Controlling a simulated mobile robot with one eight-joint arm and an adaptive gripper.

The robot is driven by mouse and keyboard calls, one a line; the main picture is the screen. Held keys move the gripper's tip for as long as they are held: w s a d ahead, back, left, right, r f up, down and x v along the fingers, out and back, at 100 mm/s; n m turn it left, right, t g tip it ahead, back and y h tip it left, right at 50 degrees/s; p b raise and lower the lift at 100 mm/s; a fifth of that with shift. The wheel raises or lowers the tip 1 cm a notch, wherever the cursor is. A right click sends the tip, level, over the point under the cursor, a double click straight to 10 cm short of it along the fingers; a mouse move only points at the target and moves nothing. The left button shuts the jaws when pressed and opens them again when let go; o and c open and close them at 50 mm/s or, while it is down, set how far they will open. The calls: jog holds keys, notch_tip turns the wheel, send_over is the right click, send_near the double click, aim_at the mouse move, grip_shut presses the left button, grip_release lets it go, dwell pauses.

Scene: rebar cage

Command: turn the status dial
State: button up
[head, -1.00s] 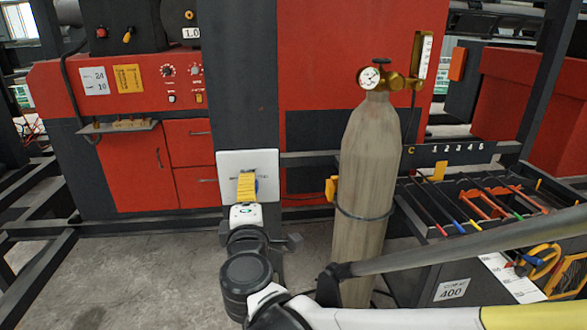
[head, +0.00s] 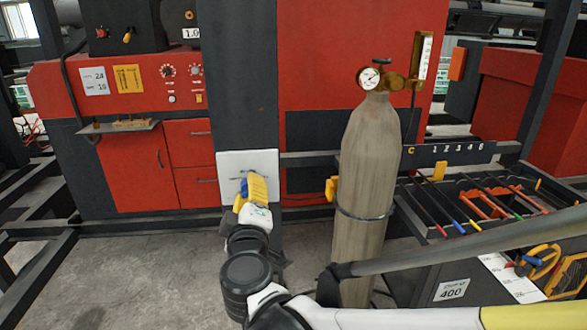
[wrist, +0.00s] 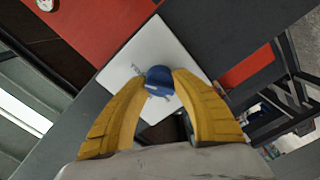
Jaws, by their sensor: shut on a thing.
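The status dial is a blue knob (wrist: 158,80) on a white plate (wrist: 135,62) fixed to a dark post. In the head view the white plate (head: 232,164) faces me, and a small part of the blue dial (head: 244,187) shows beside my gripper (head: 250,186). In the wrist view the yellow fingers of my gripper (wrist: 160,84) stand on both sides of the blue knob and are shut on it. The plate's lettering is partly covered and too small to read. The wrist view is tilted relative to the plate.
A grey gas cylinder (head: 368,165) with a gauge stands right of my arm. A rack of coloured rods (head: 470,195) is farther right. Red cabinets (head: 150,165) stand behind the post (head: 240,85). Open concrete floor (head: 130,270) lies to the left.

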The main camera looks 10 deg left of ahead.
dwell(0.3)
jog(key=o, duration=1.2)
jog(key=v, duration=1.2)
